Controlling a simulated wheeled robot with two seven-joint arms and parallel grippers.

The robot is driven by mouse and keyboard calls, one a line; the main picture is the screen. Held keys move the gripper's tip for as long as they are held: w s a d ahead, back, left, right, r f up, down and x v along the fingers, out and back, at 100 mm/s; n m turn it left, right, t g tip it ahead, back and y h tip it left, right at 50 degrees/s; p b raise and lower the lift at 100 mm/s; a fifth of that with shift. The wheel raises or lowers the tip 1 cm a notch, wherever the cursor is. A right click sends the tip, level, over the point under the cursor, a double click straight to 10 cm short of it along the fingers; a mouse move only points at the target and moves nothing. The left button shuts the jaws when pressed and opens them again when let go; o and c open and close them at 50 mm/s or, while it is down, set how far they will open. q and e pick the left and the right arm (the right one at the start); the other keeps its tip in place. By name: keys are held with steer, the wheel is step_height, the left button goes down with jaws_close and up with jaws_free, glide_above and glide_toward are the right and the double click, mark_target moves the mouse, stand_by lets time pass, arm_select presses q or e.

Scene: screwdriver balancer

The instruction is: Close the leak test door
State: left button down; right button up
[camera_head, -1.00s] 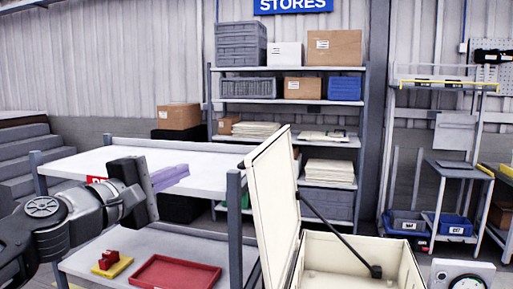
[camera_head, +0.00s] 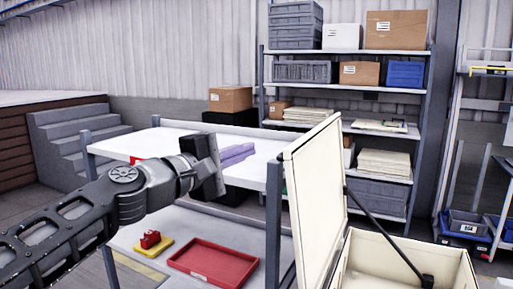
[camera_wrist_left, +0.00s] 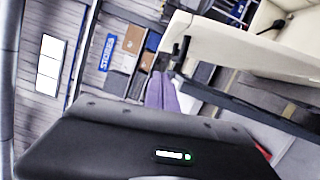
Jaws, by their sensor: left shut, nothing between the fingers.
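The leak test door (camera_head: 316,200) is a cream panel standing raised, open, at the left side of a cream box (camera_head: 415,262). A dark strut runs from the door to the box. My left gripper (camera_head: 238,154), with purple fingers, is shut and empty. In the picture it is left of the door and apart from it, in front of a white shelf top. In the left wrist view the purple fingers (camera_wrist_left: 162,92) show below the door (camera_wrist_left: 235,48), with the box (camera_wrist_left: 285,15) at the upper right. My right gripper is not in view.
A white-topped cart (camera_head: 180,140) stands behind my left arm; its lower shelf holds a red tray (camera_head: 212,262) and a yellow-and-red item (camera_head: 152,243). A loaded storage rack (camera_head: 345,90) stands behind. Grey steps (camera_head: 80,135) are at the left.

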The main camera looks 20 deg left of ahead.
arm_select(q)
steer(key=w+d+p, duration=0.1)
steer(key=w+d, duration=0.5)
steer(key=w, duration=0.2)
steer(key=shift+w+d+r, duration=0.2)
steer(key=shift+d+r, duration=0.15)
steer(key=shift+r, duration=0.05)
